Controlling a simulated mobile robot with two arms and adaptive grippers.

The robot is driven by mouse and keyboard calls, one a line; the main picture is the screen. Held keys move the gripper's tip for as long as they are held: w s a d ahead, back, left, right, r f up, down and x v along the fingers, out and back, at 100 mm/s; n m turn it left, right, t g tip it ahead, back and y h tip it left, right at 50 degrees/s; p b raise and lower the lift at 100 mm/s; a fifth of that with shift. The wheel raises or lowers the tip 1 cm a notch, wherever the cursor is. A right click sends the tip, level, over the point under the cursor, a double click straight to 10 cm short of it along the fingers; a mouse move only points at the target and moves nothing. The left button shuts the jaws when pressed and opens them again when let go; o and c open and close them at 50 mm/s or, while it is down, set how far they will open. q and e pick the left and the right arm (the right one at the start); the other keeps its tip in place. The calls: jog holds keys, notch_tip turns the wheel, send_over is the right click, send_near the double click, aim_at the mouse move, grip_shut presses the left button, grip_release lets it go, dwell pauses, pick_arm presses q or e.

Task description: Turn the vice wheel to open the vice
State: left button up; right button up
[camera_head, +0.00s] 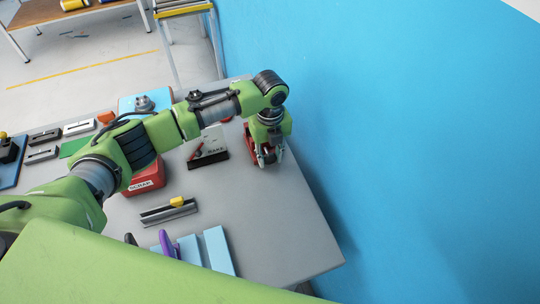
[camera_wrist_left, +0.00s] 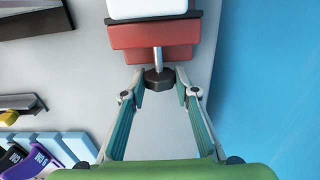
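The red vice (camera_head: 250,142) stands near the right edge of the grey table, mostly hidden behind my left gripper in the head view. In the left wrist view its red body (camera_wrist_left: 152,36) is at the top centre. A metal screw runs from it to a dark faceted wheel (camera_wrist_left: 159,79). My left gripper (camera_head: 268,158) points down at the vice. In the left wrist view my left gripper (camera_wrist_left: 160,88) is open, with one finger on each side of the wheel and visible gaps between. My right gripper is not in view.
A blue wall (camera_head: 400,130) rises close to the right of the table. A white panel with a black base (camera_head: 208,160) stands left of the vice. A red box (camera_head: 148,181), a tool with a yellow part (camera_head: 170,211) and pale blue blocks (camera_head: 217,250) lie further left and nearer.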

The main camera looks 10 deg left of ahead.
pick_arm(q)
jog(key=shift+c, duration=0.9)
jog(key=shift+s+a+t+h+p, duration=0.1)
jog(key=shift+t+h+p, duration=0.35)
jog(key=shift+h, duration=0.25)
jog(key=shift+s+a+f+t+h, duration=0.1)
jog(key=shift+a+f+t+h, duration=0.05)
jog(key=shift+t+h, duration=0.55)
jog(key=shift+f+t+h+b, duration=0.1)
jog(key=shift+t+h+b, duration=0.35)
jog(key=shift+h+b, duration=0.5)
jog(key=shift+t+h+b, duration=0.4)
jog(key=shift+h+b, duration=0.15)
jog(key=shift+b, duration=0.2)
